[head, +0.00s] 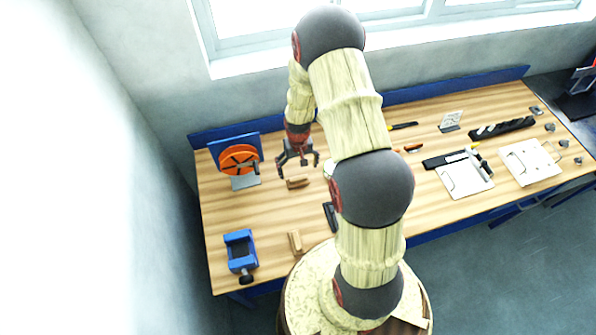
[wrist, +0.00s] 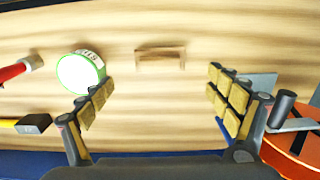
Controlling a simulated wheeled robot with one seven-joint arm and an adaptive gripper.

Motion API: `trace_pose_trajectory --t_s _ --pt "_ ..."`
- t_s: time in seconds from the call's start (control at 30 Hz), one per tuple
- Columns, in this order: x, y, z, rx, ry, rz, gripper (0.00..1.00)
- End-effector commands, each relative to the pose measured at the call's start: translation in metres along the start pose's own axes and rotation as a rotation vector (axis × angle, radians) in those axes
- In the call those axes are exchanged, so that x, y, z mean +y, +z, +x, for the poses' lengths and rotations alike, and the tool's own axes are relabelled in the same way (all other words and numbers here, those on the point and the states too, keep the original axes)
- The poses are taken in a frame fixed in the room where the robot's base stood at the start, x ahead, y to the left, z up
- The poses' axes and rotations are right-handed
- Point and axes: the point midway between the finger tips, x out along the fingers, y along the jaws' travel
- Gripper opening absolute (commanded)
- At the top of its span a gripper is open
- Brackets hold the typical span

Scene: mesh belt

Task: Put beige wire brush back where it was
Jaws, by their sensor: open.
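A small beige-brown brush-like piece (head: 297,183) lies on the bench, just in front of my gripper (head: 298,167). In the wrist view it shows as a flat brown block (wrist: 160,53), beyond the fingertips and roughly centred between them. It looks like the beige wire brush, but its bristles cannot be made out. A second beige-brown elongated piece (head: 295,242) lies nearer the front edge; I cannot tell which of the two is the brush. My gripper is open and empty above the bench, its fingers spread wide in the wrist view (wrist: 160,92).
An orange disc on a stand (head: 238,159) is left of my gripper, with a blue vise (head: 240,252) at front left. A white round roll with a green rim (wrist: 80,73) lies beside the block. Tools and plates fill the right side.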

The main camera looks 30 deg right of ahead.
Motion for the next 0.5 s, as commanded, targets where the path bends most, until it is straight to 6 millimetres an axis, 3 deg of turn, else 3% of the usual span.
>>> trace_pose_trajectory --t_s 0.27,0.37,0.5 --pt "-0.003 -0.003 -0.031 0.011 0.0 -0.005 0.9" --pt "-0.01 -0.009 -0.065 0.04 0.0 -0.019 0.9" --pt "-0.027 -0.01 -0.14 0.1 -0.001 -0.052 0.9"
